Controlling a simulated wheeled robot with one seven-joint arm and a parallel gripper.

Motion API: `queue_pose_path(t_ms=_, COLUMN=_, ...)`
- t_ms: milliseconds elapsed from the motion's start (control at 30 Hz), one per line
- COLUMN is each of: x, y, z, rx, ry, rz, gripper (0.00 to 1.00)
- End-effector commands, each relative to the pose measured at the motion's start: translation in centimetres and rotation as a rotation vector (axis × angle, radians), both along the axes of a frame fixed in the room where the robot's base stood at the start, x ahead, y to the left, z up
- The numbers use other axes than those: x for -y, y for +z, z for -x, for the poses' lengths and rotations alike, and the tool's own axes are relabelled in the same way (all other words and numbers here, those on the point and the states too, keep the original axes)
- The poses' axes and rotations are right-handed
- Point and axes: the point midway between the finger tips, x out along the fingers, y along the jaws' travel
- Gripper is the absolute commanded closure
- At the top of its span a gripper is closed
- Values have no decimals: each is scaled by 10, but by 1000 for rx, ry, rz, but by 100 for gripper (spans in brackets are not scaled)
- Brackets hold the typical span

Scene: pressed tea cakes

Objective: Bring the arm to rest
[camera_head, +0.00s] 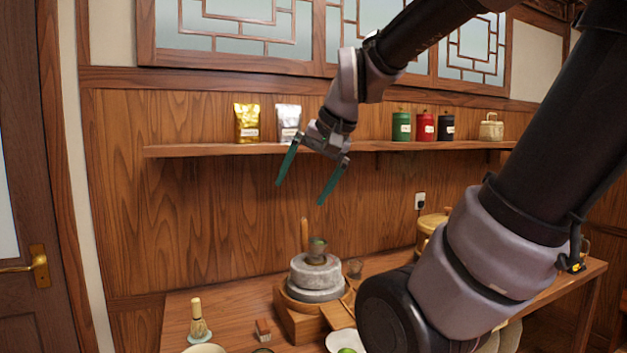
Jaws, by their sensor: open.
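My gripper (303,190) hangs in the air in front of the wood-panelled wall, with its two green fingers spread wide. It is open and empty, and its fingertips point down and a little left. It is above the table (245,300) and apart from the stone mill (316,276) below it. My arm comes in from the upper right, and its large links cover much of the right side of the view.
A wall shelf (215,151) behind my gripper holds gold (247,122) and silver (288,122) pouches, canisters (425,127) and a basket (491,128). A bamboo whisk (198,320) stands at the table's left. My arm hides part of the table's right side.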

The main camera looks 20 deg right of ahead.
Motion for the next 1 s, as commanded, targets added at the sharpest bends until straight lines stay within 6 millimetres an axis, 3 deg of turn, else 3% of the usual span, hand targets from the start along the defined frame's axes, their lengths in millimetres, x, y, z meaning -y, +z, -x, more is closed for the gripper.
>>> queue_pose_path(t_ms=100, x=4, y=9, z=21, rx=74, ry=49, rz=78, gripper=1)
queue_pose_path(t_ms=233, x=6, y=12, z=31, rx=104, ry=77, rz=122, gripper=1)
queue_pose_path(t_ms=1000, x=6, y=12, z=32, rx=107, ry=81, rz=127, gripper=1)
